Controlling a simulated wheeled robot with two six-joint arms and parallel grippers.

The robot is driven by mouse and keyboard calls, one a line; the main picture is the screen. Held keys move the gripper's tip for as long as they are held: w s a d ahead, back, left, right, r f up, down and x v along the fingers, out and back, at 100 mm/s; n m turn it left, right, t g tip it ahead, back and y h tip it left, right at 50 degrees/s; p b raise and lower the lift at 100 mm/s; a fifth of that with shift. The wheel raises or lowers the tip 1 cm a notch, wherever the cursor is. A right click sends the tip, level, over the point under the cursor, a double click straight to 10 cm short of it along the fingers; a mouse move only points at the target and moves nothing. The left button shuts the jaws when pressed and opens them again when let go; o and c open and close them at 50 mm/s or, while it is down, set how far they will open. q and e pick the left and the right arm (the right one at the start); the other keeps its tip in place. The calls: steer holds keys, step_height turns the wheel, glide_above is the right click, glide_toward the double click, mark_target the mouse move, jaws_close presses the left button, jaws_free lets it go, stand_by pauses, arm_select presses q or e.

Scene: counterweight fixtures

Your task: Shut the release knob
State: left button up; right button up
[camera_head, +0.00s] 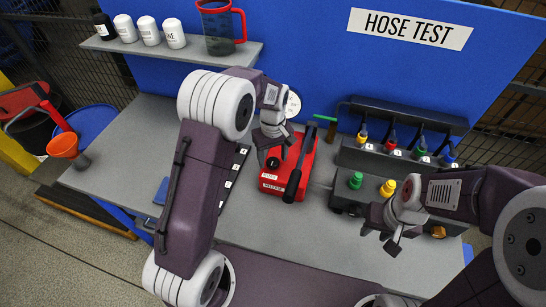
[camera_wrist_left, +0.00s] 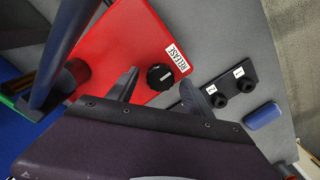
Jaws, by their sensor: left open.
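The release knob (camera_wrist_left: 159,77) is round, black and ribbed. It sits on the red pump body (camera_wrist_left: 125,45) beside a white RELEASE label (camera_wrist_left: 178,60). My left gripper (camera_wrist_left: 159,80) is open, its two fingers on either side of the knob in the left wrist view. I cannot tell whether they touch it. In the head view, my left gripper (camera_head: 272,146) is over the near left part of the red pump (camera_head: 300,160), which has a black lever. My right gripper (camera_head: 385,236) is empty over the right part of the bench, fingers apart.
A dark block with green and yellow fittings (camera_head: 388,188) and a rack of numbered hoses (camera_head: 400,155) stand to the right. An orange funnel (camera_head: 63,146) is at the left edge. Grey bench (camera_head: 130,150) is clear at left.

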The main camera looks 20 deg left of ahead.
arm_select(q)
steer(key=shift+s+f, duration=0.15)
steer(key=c, duration=0.3)
jaws_close()
